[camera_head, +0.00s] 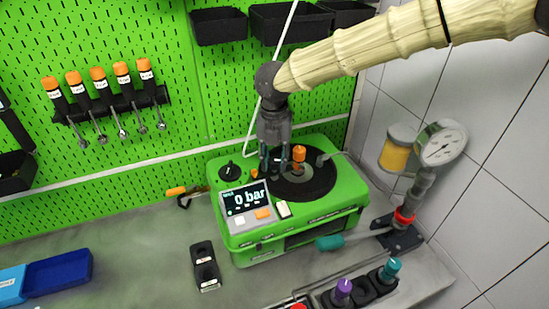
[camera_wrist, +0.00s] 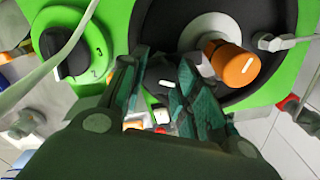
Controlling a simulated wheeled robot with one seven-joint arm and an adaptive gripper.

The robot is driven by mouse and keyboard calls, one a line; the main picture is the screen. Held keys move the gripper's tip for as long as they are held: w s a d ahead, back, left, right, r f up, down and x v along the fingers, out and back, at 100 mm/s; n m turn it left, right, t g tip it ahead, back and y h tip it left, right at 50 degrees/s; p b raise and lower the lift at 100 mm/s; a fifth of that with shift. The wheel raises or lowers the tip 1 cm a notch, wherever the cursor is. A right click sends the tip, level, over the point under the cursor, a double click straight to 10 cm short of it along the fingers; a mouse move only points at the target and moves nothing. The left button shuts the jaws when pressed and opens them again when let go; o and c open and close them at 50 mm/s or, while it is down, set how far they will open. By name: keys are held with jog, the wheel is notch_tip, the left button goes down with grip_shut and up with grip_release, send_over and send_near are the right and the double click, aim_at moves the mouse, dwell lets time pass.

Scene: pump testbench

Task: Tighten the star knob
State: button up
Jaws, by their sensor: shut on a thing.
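The green pump testbench (camera_head: 240,255) stands on the bench, and its display reads 0 bar. My gripper (camera_head: 273,160) reaches down onto its top, between the black dial and the orange knob. In the wrist view, my gripper's teal ribbed fingers (camera_wrist: 162,75) close around a dark knob (camera_wrist: 160,82) with a small white mark. I take it for the star knob, but its outline is mostly covered by the fingers.
The orange knob (camera_head: 299,154) stands close right of my fingers; it also shows in the wrist view (camera_wrist: 236,66). A black dial on green (camera_head: 230,172) is at left. Screwdrivers (camera_head: 98,88) hang behind.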

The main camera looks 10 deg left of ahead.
aim_at(275, 160)
jog(key=shift+s+d+f, duration=0.1)
jog(key=shift+s+f, duration=0.05)
jog(key=shift+f, duration=0.15)
jog(key=o, duration=1)
jog(key=shift+r, duration=0.1)
jog(key=shift+o, duration=0.2)
jog(key=shift+r, duration=0.2)
jog(key=shift+r, duration=0.25)
notch_tip(275, 160, up, 11)
jog(key=shift+r, duration=0.15)
